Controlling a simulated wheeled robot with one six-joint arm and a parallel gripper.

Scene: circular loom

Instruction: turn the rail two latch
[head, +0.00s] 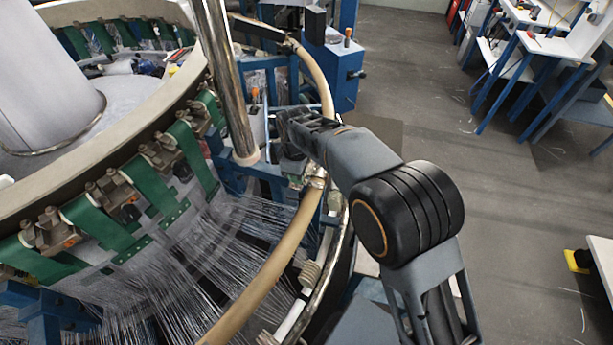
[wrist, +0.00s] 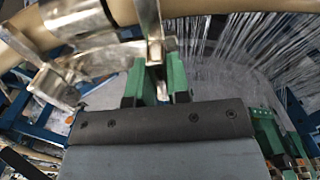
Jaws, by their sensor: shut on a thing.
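The tan curved rail (head: 268,275) sweeps around the loom in the head view, with a metal clamp (head: 318,181) on it near my gripper. In the wrist view the rail (wrist: 225,6) crosses the top, and the shiny clamp (wrist: 75,55) wraps it at the upper left. My gripper (wrist: 158,68) has green fingers shut on a thin metal latch piece (wrist: 155,50) just below the rail.
White threads (head: 235,220) fan out inside the rail. A steel post (head: 228,85) stands left of my arm. Green straps (head: 100,220) hang from the loom ring. A blue cabinet (head: 335,75) stands behind. Open floor (head: 500,210) lies to the right, with blue workbenches beyond.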

